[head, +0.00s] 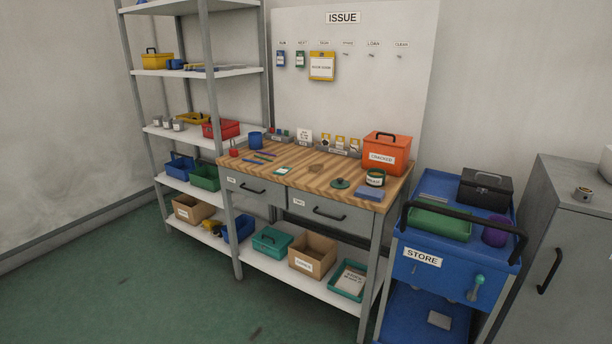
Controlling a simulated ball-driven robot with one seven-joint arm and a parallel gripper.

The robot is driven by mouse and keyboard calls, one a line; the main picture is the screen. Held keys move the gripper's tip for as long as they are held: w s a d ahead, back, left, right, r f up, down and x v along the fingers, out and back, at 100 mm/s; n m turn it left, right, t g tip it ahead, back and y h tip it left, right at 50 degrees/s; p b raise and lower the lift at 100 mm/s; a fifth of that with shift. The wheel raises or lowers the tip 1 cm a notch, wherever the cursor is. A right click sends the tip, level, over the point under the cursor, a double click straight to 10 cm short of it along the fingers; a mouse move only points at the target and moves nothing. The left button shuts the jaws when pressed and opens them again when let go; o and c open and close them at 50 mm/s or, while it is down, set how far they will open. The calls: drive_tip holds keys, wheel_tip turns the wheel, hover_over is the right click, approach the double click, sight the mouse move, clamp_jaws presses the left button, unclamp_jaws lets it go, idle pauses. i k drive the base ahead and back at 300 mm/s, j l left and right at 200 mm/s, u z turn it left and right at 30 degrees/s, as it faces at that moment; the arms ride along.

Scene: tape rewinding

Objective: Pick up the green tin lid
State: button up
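A dark green round lid (341,184) with a small knob lies on the wooden workbench top (305,183), near its front edge and right of centre. A dark green tin (375,178) with a pale label stands just to the right of the lid, apart from it. I cannot tell from here whether the tin is open. My gripper is not in view.
An orange box (387,152) stands behind the tin, and a blue-grey flat block (369,193) lies in front. A small brown piece (316,168) lies behind the lid. The blue STORE cart (449,271) stands right of the bench. Green floor (110,295) is open in front.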

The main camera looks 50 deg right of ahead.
sight(339, 184)
drive_tip(key=i+z, duration=0.1)
drive_tip(key=i, duration=0.5)
drive_tip(key=i+j+z, duration=0.1)
drive_tip(key=i, duration=0.45)
drive_tip(key=i+j+z, duration=0.1)
drive_tip(key=i, duration=0.5)
